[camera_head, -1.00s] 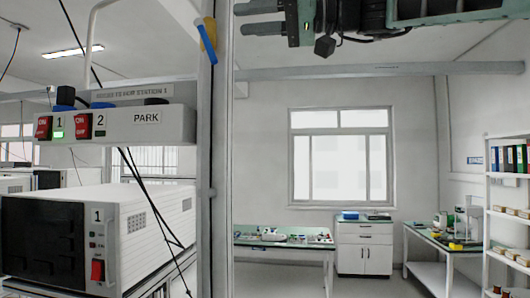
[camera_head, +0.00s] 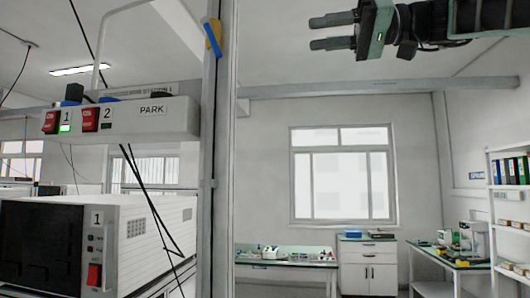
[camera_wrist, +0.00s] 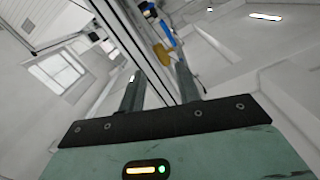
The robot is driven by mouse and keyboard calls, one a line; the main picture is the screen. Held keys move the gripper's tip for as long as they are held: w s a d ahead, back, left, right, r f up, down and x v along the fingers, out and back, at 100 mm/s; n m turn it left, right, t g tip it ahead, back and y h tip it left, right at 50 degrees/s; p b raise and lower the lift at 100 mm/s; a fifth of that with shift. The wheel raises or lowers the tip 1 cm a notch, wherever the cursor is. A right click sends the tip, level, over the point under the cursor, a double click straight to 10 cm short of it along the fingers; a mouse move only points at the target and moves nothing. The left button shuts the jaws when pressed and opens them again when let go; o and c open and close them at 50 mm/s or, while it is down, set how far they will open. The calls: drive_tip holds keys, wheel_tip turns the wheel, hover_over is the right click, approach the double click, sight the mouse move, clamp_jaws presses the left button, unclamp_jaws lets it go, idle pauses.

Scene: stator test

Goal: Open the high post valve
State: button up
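The high post valve, with a blue lever (camera_head: 213,40) and a yellow part (camera_head: 217,24), sits high on the grey upright post (camera_head: 212,120) left of centre. The lever slants across the post. My gripper (camera_head: 312,33) is at the upper right, pointing left toward the post, with a clear gap to the valve in the picture. Its two fingers are apart and empty. In the wrist view the blue part (camera_wrist: 166,31) and yellow part (camera_wrist: 161,53) show beyond my spread fingers (camera_wrist: 158,70), close to the post.
A workbench (camera_head: 285,255), drawer cabinet (camera_head: 367,265) and shelving (camera_head: 508,205) stand farther back. The space right of the post looks free.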

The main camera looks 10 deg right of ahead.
drive_tip(key=a+f+m+g+h+b, duration=0.1)
drive_tip(key=a+f+m+h, duration=0.1)
drive_tip(key=f, duration=1.1)
drive_tip(key=a+f+m+g+h+b, duration=0.1)
drive_tip(key=a+f, duration=0.4)
drive_tip(key=f, duration=0.7)
drive_tip(key=w+a+f+m+g+h+b, duration=0.1)
drive_tip(key=a+f+m+h+b, duration=0.1)
drive_tip(key=f, duration=1.1)
drive_tip(key=shift+a+f+m+h+b, duration=0.3)
drive_tip(key=shift+a+m+h+b, duration=0.1)
drive_tip(key=shift+a+h+b, duration=0.45)
